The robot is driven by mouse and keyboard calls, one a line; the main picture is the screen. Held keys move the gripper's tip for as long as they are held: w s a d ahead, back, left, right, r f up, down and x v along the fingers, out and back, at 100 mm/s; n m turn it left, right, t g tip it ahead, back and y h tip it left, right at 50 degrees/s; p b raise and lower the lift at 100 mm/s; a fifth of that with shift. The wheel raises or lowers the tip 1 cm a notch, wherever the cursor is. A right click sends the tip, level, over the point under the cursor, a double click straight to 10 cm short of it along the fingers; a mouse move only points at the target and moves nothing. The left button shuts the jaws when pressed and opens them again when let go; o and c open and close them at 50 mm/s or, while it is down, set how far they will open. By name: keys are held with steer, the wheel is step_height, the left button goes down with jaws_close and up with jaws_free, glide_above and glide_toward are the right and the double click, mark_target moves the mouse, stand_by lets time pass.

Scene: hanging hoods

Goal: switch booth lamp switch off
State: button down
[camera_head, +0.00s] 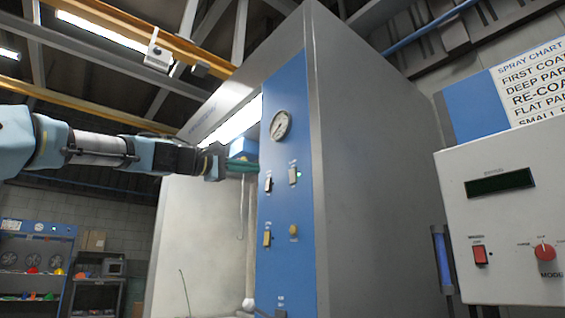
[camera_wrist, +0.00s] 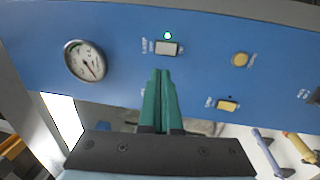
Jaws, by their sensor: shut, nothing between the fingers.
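The blue control panel (camera_head: 278,130) on the booth's front edge carries several switches. A pale rocker switch (camera_wrist: 168,48) has a lit green light (camera_wrist: 168,35) beside it; the switch also shows in the head view (camera_head: 293,175). Its label is too small to read surely, so I cannot confirm it is the lamp switch. My gripper (camera_wrist: 162,73) has its green fingers shut and empty, with the tips just below this switch in the wrist view. I cannot tell whether they touch the panel. In the head view my gripper (camera_head: 254,166) reaches the panel from the left.
A round gauge (camera_wrist: 84,61) sits beside the switch. A yellow round button (camera_wrist: 239,59) and a yellow switch (camera_wrist: 228,105) are to the right. Another dark rocker (camera_head: 268,184) is close by my fingers. The booth's lamp strip (camera_head: 232,122) glows white. A grey control box (camera_head: 510,220) stands right.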

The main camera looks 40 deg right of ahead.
mark_target(291, 172)
steer(key=d+p, duration=0.3)
steer(key=d+r+p, duration=0.1)
steer(key=d+p, duration=0.1)
steer(key=p, duration=0.2)
steer(key=s+d+p, duration=0.1)
steer(key=d+p, duration=0.2)
steer(key=shift+d+r, duration=0.2)
steer(key=shift+d, duration=0.15)
steer(key=shift+d+p, duration=0.7)
steer(key=shift+d, duration=0.25)
